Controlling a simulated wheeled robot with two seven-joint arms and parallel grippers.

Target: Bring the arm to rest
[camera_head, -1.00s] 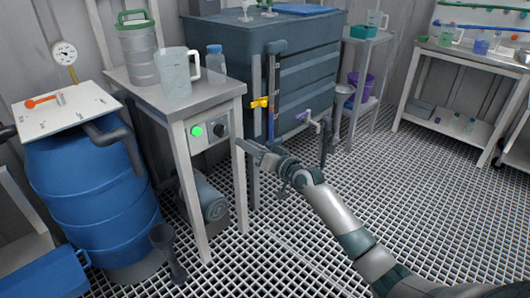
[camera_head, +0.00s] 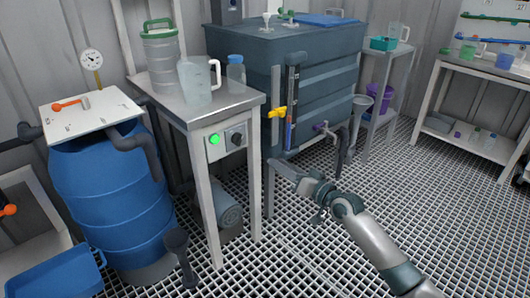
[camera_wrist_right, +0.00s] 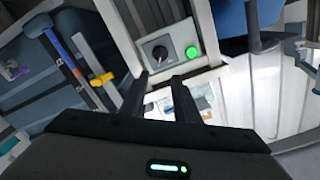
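My right arm comes in from the lower right in the head view. Its gripper (camera_head: 277,172) is in the air in front of the dark tank, just right of the steel table's front leg. In the right wrist view the two dark fingers (camera_wrist_right: 158,92) stand apart with nothing between them, so the gripper is open and empty. Beyond the fingers are the table's control box with a green light (camera_wrist_right: 193,52) and a black knob (camera_wrist_right: 159,52). My left arm and gripper are not in view.
The steel table (camera_head: 225,105) carries a pitcher (camera_head: 194,82), a bottle (camera_head: 236,72) and a green-lidded canister (camera_head: 160,60). A blue barrel (camera_head: 110,195) stands left. Grating floor (camera_head: 440,220) is free at right.

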